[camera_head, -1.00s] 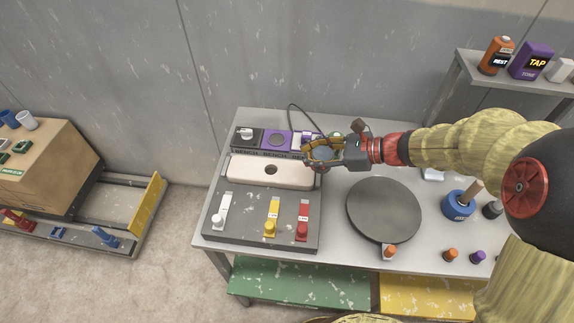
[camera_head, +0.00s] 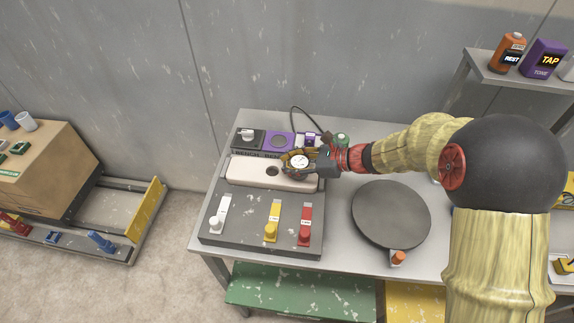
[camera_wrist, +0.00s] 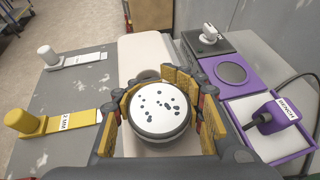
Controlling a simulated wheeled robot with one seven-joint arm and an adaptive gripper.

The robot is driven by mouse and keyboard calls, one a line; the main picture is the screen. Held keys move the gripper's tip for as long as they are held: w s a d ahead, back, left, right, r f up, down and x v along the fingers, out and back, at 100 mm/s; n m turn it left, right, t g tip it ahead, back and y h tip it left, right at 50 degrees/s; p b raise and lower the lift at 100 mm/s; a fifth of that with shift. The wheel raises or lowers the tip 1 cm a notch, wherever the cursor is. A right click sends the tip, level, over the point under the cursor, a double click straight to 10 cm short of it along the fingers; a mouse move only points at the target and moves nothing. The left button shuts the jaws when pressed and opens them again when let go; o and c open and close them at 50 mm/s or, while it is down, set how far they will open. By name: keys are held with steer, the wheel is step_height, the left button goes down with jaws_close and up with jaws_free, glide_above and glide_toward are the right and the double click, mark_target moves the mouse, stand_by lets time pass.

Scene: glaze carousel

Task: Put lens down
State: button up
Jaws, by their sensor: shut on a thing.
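My gripper (camera_head: 297,163) is shut on a round white disc with dark speckles, which I take as the lens (camera_wrist: 160,107). In the head view the lens (camera_head: 300,161) shows as a small pale disc between the fingers. In the wrist view the yellow-padded fingers (camera_wrist: 162,112) hug it from both sides. It is over the right part of a long cream block (camera_head: 240,172), which has a dark round recess (camera_head: 271,170) just left of the gripper. The lens partly covers the block in the wrist view (camera_wrist: 145,50); whether they touch I cannot tell.
Behind the block are a black unit (camera_head: 247,137), a purple unit with a grey disc (camera_head: 279,141) and a cabled purple tray (camera_wrist: 272,124). In front is a dark panel with white, yellow (camera_head: 273,222) and red (camera_head: 305,224) levers. A dark turntable (camera_head: 391,215) stands right.

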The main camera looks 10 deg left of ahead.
steer(key=shift+r, duration=0.1)
steer(key=shift+f, duration=0.2)
steer(key=o, duration=1.4)
